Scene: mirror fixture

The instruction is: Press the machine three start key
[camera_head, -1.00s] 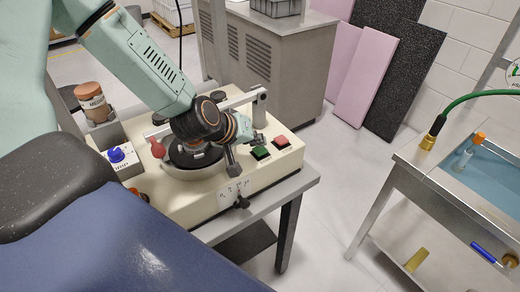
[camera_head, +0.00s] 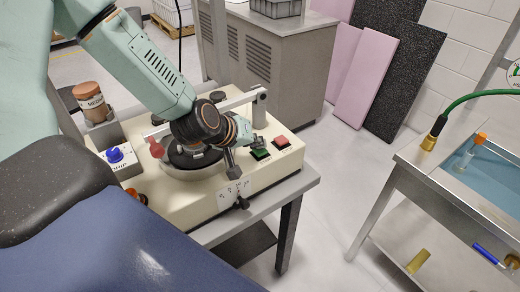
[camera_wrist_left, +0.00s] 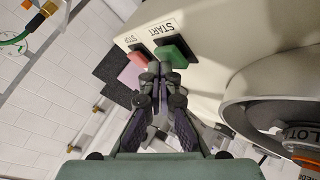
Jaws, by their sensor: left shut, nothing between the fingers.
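The cream machine (camera_head: 225,200) stands on a grey table. Its green start key (camera_head: 260,154) and red stop key (camera_head: 281,142) sit side by side at its right end. In the left wrist view the green key (camera_wrist_left: 172,57), labelled START, lies just past my fingertips, with the red key (camera_wrist_left: 138,58), labelled STOP, to its left. My left gripper (camera_wrist_left: 160,78) is shut and empty. In the head view it (camera_head: 250,143) is right beside the green key; I cannot tell whether it touches. My right gripper is not in view.
A red knob (camera_head: 156,149), a blue knob (camera_head: 115,155) and a brown jar (camera_head: 91,99) are on the left part of the machine. A steel sink stand (camera_head: 400,190) with a green hose (camera_head: 470,98) is at the right. Bare floor lies between.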

